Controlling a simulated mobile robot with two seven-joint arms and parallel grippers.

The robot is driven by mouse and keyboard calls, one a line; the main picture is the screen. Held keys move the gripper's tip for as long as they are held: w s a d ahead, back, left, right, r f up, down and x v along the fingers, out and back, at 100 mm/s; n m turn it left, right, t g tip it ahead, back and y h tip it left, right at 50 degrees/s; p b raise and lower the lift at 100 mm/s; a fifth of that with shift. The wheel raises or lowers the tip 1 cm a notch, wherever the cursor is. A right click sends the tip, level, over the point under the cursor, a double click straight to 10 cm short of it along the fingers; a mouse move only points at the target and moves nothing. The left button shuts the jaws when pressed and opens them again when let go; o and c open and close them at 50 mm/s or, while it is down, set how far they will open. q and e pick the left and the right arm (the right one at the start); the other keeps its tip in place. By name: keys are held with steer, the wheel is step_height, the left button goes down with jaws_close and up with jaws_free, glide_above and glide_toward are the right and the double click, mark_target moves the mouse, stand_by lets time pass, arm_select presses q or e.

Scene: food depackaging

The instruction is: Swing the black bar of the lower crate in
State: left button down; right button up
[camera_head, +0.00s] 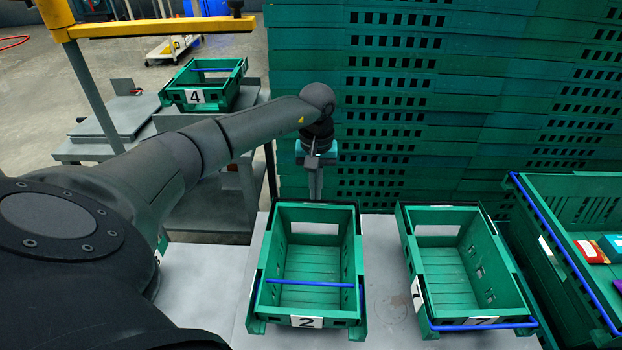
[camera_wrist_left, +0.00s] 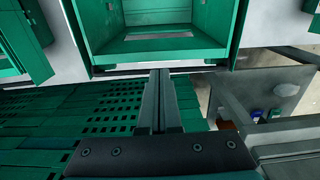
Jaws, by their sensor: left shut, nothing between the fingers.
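A green crate labelled 2 (camera_head: 361,262) stands on the grey table, with a blue bar (camera_head: 310,284) across its near part. A thin dark bar (camera_head: 290,204) runs along its far rim. The crate's far end also shows in the left wrist view (camera_wrist_left: 207,48), with a dark edge under it. I cannot tell whether another crate is under it. My left gripper (camera_head: 316,196) points down just beyond the far rim, near the middle of the dark bar. Its fingers (camera_wrist_left: 158,76) are shut and empty; I cannot tell whether they touch the bar.
A second green crate (camera_head: 410,255) stands to the right, its blue bar at its near edge. A larger green crate (camera_head: 563,278) with small boxes is at the far right. Tall green crate stacks (camera_head: 420,110) stand behind. Crate 4 (camera_head: 238,76) sits on a grey stand at back left.

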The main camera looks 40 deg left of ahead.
steer(key=shift+w, duration=0.3)
arm_select(q)
steer(key=shift+w+a+f+b, duration=0.2)
steer(key=shift+w+a+b, duration=0.75)
steer(key=shift+b, duration=0.45)
arm_select(e)
steer(key=shift+s+a+f+t, duration=0.15)
steer(key=shift+f+t, duration=0.25)
steer(key=shift+f, duration=0.5)
arm_select(q)
steer(key=shift+f, duration=0.2)
steer(key=shift+a+f+b, duration=0.1)
steer(key=shift+f+b, duration=0.65)
arm_select(e)
steer(key=shift+s+f+t, duration=0.2)
steer(key=shift+s+t, duration=0.1)
steer(key=shift+t, duration=0.1)
arm_select(q)
steer(key=shift+s+d+p, duration=0.55)
steer(key=shift+s+p, duration=0.05)
steer(key=shift+p, duration=0.1)
arm_select(e)
steer(key=shift+w+r+g, duration=0.25)
steer(key=shift+g, duration=0.05)
